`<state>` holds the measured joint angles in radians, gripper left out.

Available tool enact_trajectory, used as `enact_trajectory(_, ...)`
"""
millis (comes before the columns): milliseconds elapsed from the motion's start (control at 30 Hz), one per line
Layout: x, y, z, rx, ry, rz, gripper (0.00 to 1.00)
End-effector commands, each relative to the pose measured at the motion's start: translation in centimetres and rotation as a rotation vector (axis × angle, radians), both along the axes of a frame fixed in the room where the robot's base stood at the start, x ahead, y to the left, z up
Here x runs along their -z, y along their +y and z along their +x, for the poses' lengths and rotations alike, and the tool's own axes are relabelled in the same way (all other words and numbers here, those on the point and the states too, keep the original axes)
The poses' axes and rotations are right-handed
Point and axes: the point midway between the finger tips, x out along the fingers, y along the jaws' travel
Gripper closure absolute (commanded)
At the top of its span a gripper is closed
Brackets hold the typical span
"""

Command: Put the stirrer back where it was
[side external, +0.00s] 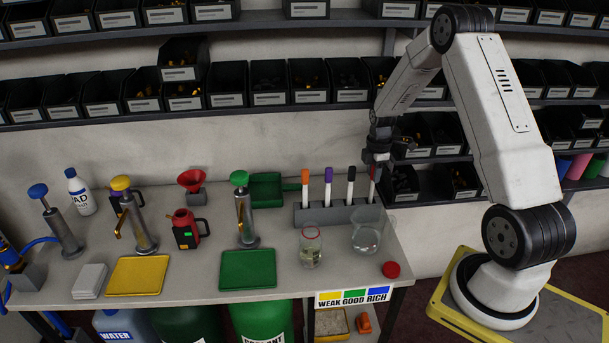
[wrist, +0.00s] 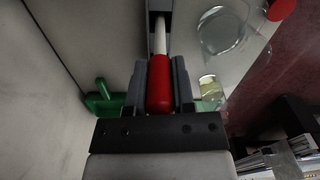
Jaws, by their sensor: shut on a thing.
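The stirrer has a red handle (wrist: 160,88) and a white rod (wrist: 159,38). My gripper (side external: 376,160) is shut on the red handle, with a finger on each side in the wrist view (wrist: 160,80). In the side view the red stirrer (side external: 373,174) hangs upright at the right end of the grey rack (side external: 322,216). Its rod reaches down to the rack top; I cannot tell how deep it sits. Orange (side external: 305,176), purple (side external: 328,174) and black (side external: 351,173) topped sticks stand upright in the rack to its left.
A glass beaker (side external: 366,238) and a jar (side external: 311,248) stand in front of the rack. A red cap (side external: 391,269) lies near the table's right edge. A green tray (side external: 248,269) and a yellow tray (side external: 137,276) lie to the left. Shelves with black bins (side external: 269,98) line the wall behind.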

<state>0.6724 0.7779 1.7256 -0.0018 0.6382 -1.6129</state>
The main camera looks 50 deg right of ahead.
Motion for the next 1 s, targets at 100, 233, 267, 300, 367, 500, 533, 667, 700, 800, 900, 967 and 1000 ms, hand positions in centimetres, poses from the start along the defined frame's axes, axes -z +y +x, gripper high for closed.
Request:
enact_trajectory(100, 0.01, -0.03, 0.00, 0.000, 0.000, 0.000, 1.00)
enact_trajectory(233, 0.02, -0.02, 0.01, 0.000, 0.000, 0.000, 1.00)
enact_trajectory(267, 0.05, -0.01, 0.00, 0.000, 0.000, 0.000, 1.00)
enact_trajectory(300, 0.13, -0.01, 0.00, 0.000, 0.000, 0.000, 1.00)
enact_trajectory(367, 0.28, -0.01, 0.00, 0.000, 0.000, 0.000, 1.00)
enact_trajectory(500, 0.29, -0.01, 0.00, 0.000, 0.000, 0.000, 0.34)
enact_trajectory(533, 0.28, -0.01, 0.00, 0.000, 0.000, 0.000, 0.34)
enact_trajectory(667, 0.27, -0.01, 0.00, 0.000, 0.000, 0.000, 0.34)
enact_trajectory(700, 0.27, -0.01, 0.00, 0.000, 0.000, 0.000, 0.34)
enact_trajectory(800, 0.25, -0.01, 0.00, 0.000, 0.000, 0.000, 0.34)
enact_trajectory(900, 0.12, -0.02, 0.01, 0.000, -0.001, -0.001, 0.34)
enact_trajectory(967, -0.08, -0.02, 0.01, 0.000, -0.001, -0.001, 0.34)
enact_trajectory(1000, -0.28, -0.03, 0.03, 0.000, -0.002, -0.001, 0.34)
